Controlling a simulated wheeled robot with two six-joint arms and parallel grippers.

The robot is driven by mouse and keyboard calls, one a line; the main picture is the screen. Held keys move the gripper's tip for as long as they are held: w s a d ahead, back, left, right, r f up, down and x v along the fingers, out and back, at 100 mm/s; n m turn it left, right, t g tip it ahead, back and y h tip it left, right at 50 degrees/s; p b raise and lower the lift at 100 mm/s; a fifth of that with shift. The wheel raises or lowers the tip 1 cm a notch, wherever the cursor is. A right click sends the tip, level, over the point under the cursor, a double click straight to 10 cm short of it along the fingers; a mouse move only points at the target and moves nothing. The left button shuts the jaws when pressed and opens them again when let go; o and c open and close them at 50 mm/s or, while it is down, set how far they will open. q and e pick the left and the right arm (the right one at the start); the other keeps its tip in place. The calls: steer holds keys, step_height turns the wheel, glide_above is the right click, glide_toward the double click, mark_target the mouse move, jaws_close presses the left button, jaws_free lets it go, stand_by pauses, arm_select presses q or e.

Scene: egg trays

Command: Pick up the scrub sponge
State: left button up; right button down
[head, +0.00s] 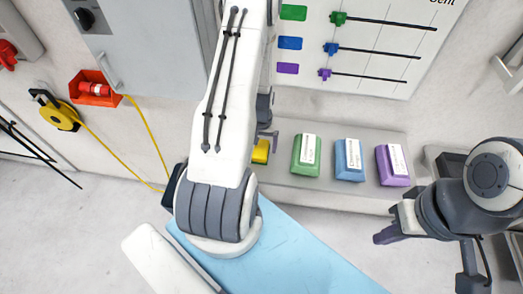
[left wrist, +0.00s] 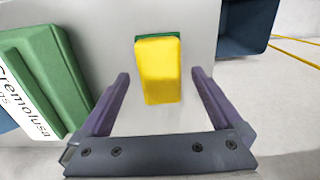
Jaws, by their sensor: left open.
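The scrub sponge (left wrist: 158,72) is a yellow block with a green edge at its far end. In the left wrist view it lies on a pale grey surface, ahead of and between the open purple fingers of my left gripper (left wrist: 161,78). Neither finger appears to touch it. In the head view the sponge (head: 261,152) shows as a small yellow patch, partly hidden by my left arm. My left gripper (head: 267,134) is mostly hidden there. My right gripper (head: 388,234) is at the right, apart from the sponge, and its opening is unclear.
A green box (head: 305,170), a blue box (head: 349,175) and a purple box (head: 394,181) stand on the grey shelf (head: 285,183), right of the sponge. A blue bin (left wrist: 246,25) is near the sponge in the left wrist view. A light blue surface (head: 300,250) lies in front.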

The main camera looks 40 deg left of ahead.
mark_target(261, 149)
arm_select(q)
steer(key=c, duration=1.5)
steer(key=shift+o, duration=0.2)
steer(key=shift+r, duration=0.15)
steer(key=shift+r+b, duration=0.45)
steer(key=shift+r, duration=0.2)
step_height(261, 149, up, 3)
steer(key=shift+s+d+f+b, duration=0.1)
steer(key=shift+f+b, duration=0.1)
steer(key=shift+b, duration=0.4)
steer(key=s+d+r+b, duration=0.6)
steer(key=s+d+b, duration=0.2)
steer(key=shift+r+b, duration=0.3)
steer(key=shift+r, duration=0.05)
